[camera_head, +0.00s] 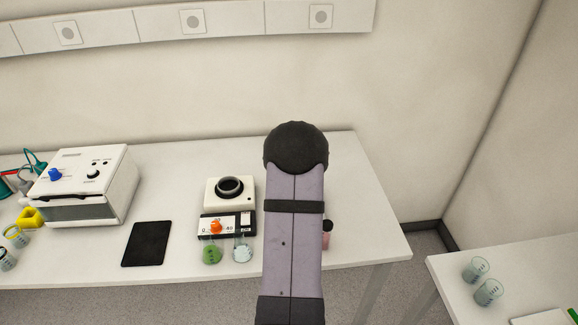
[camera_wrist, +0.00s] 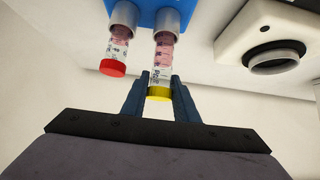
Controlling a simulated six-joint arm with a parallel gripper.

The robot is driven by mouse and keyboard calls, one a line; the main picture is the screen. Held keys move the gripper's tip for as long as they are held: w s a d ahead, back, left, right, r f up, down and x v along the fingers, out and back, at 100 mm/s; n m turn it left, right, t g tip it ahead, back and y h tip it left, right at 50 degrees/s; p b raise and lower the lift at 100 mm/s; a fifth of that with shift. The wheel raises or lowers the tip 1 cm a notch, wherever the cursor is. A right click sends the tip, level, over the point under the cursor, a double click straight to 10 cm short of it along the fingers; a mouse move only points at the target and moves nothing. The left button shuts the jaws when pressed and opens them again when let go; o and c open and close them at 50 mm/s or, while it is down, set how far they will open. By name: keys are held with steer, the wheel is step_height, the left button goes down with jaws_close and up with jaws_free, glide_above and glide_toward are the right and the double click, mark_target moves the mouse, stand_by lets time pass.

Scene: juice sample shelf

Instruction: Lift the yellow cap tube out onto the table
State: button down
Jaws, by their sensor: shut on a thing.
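The yellow cap tube (camera_wrist: 160,75) shows in the wrist view, a clear tube with pink contents and dark print, its yellow cap toward my gripper. My gripper (camera_wrist: 160,88) is shut on it near the yellow cap. The tube's other end is inside a grey round holder of a blue rack (camera_wrist: 174,17). A red cap tube (camera_wrist: 116,51) sits in the neighbouring holder to the left, apart from my fingers. In the head view my own arm covers the gripper and most of the rack area; only a small pink and dark bit shows at its right edge.
A white device with a black ring (camera_wrist: 272,60) stands close to the right of the rack; it also shows in the head view (camera_head: 217,198). Two beakers (camera_head: 211,254) stand before it. A black pad (camera_head: 148,244) and white box (camera_head: 90,180) are further left. The table's right end looks clear.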

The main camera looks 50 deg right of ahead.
steer(key=shift+r+p, duration=1.5)
steer(key=shift+r, duration=0.05)
steer(key=shift+s+r, duration=0.2)
steer(key=shift+s+r+n+y, duration=0.3)
steer(key=shift+n, duration=0.1)
steer(key=s+a+n+t+y+b, duration=0.1)
steer(key=s+a+n+y+b, duration=0.2)
steer(key=s+a, duration=0.45)
steer(key=s+a+n+t+y+b, duration=0.1)
steer(key=s+a+n+t+y, duration=0.25)
steer(key=a, duration=0.75)
steer(key=shift+n+g, duration=0.85)
steer(key=shift+f+b, duration=0.45)
steer(key=shift+f, duration=4.35)
steer(key=shift+d, duration=0.1)
